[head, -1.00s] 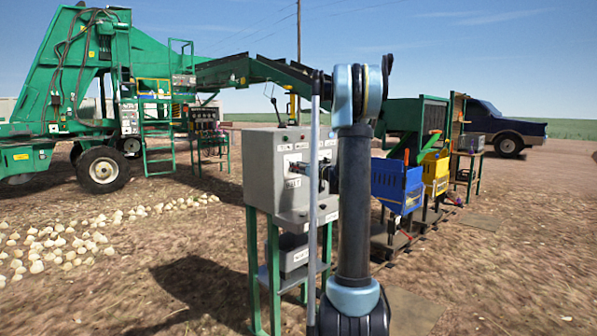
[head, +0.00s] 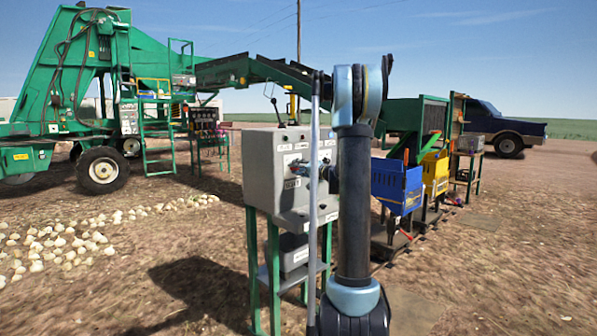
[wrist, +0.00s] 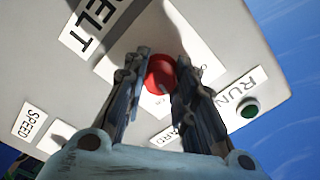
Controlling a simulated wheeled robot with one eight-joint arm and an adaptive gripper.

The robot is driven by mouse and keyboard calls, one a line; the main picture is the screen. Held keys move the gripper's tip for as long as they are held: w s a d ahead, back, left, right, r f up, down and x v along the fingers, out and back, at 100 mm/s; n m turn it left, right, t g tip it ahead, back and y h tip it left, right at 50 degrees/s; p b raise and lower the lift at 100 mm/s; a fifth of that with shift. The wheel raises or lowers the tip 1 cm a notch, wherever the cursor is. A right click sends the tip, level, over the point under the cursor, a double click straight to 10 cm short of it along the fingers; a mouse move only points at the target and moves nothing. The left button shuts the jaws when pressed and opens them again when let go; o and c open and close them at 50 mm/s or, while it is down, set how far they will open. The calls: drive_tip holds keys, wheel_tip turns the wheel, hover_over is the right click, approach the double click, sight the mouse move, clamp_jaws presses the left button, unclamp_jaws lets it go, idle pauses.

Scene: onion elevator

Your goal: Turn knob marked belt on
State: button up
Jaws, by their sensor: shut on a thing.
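A red knob (wrist: 160,74) shows in the wrist view on the light grey panel, on a white plate whose lettering is partly covered. A "BELT" label (wrist: 90,25) lies just up and left of it. My gripper (wrist: 161,66) has its two fingers on either side of the red knob and is shut on it. The fingers hide part of the plate. In the head view the grey control box (head: 262,168) stands on a green stand, with my gripper at its front face, partly behind my arm.
In the wrist view, a green button (wrist: 249,111) sits by a "RUN" label (wrist: 236,90), and a "SPEED" label (wrist: 29,121) is at lower left. In the head view, blue (head: 397,186) and yellow (head: 435,172) bins stand to the right. Onions (head: 60,240) lie on the ground left.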

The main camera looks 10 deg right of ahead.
drive_tip(key=m, duration=0.6)
drive_tip(key=shift+w+d, duration=0.15)
drive_tip(key=shift+d, duration=0.2)
drive_tip(key=shift+m, duration=0.3)
drive_tip(key=o, duration=1.1)
drive_tip(key=shift+f, duration=0.15)
drive_tip(key=shift+a, duration=0.1)
drive_tip(key=v, duration=1.2)
